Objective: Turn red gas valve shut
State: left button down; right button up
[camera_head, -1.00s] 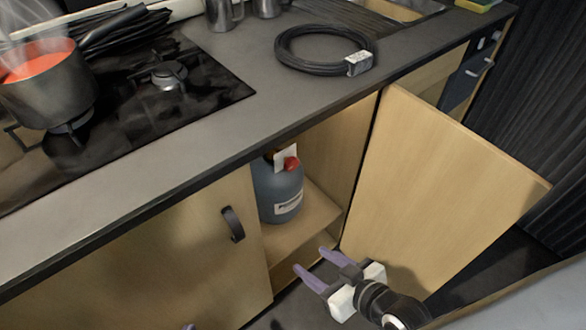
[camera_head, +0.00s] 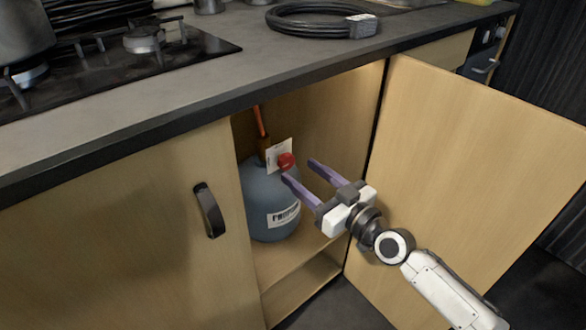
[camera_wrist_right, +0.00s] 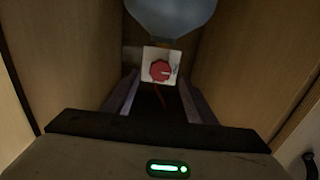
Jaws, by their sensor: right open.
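The red gas valve (camera_head: 286,160) is a small round knob in front of a white tag at the top of a blue-grey gas bottle (camera_head: 262,196). The bottle stands upright inside the open cupboard. In the right wrist view the red valve (camera_wrist_right: 160,71) shows on its white plate, beyond and between the fingers. My right gripper (camera_head: 299,169) is open, its purple fingers pointing into the cupboard at the valve. One fingertip appears close to the knob; I cannot tell whether they touch. My left gripper is not in view.
The closed door with a black handle (camera_head: 209,211) is on the left. The countertop (camera_head: 235,75) overhangs the opening. An orange hose (camera_head: 260,121) rises behind the valve.

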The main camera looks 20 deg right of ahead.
aim_at(289, 163)
jog(key=shift+x, duration=2.2)
jog(key=c, duration=1.1)
jog(key=shift+o, duration=0.3)
